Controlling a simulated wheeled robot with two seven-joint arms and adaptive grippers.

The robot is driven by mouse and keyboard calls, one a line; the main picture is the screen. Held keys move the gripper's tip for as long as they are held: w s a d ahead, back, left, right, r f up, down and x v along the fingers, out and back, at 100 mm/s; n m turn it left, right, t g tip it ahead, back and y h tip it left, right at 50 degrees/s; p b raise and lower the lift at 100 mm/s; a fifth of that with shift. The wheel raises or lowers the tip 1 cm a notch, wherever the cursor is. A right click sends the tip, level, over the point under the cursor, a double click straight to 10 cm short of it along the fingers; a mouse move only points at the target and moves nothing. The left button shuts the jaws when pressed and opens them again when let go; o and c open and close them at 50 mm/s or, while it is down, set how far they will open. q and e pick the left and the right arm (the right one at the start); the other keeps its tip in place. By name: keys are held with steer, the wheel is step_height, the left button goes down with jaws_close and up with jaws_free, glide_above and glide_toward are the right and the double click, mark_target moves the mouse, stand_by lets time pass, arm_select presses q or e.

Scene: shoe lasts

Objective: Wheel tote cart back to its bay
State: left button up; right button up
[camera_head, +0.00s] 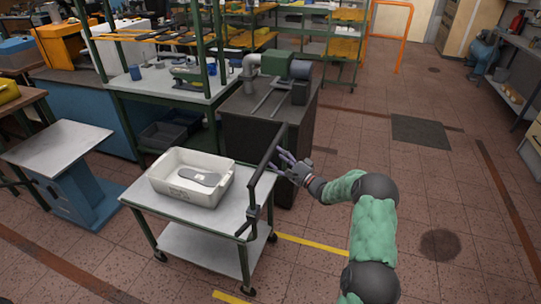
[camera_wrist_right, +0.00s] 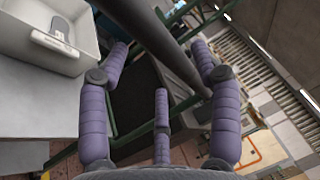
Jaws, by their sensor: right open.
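The tote cart (camera_head: 222,216) is a small grey-topped trolley with green legs and castors, left of centre in the head view. A white tote (camera_head: 160,186) stands on it, with a grey sole-shaped piece (camera_head: 200,177) inside. A dark push handle (camera_head: 263,165) rises at the cart's right edge. My right gripper (camera_head: 285,161) is beside the handle, purple fingers spread open. In the right wrist view, the dark handle bar (camera_wrist_right: 155,38) crosses between the spread fingers (camera_wrist_right: 160,62); contact cannot be told. The tote (camera_wrist_right: 62,58) shows at upper left there. My left gripper is out of view.
Yellow floor stripes (camera_head: 313,243) lie right of and in front of the cart. A dark cabinet (camera_head: 250,135) with a machine on top stands close behind it. A blue-based table (camera_head: 62,145) stands to the left. Open tiled floor (camera_head: 440,190) lies to the right.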

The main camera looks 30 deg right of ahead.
mark_target(272, 152)
steer(key=shift+b+x, duration=0.45)
steer(key=shift+x, duration=1.7)
jaws_close()
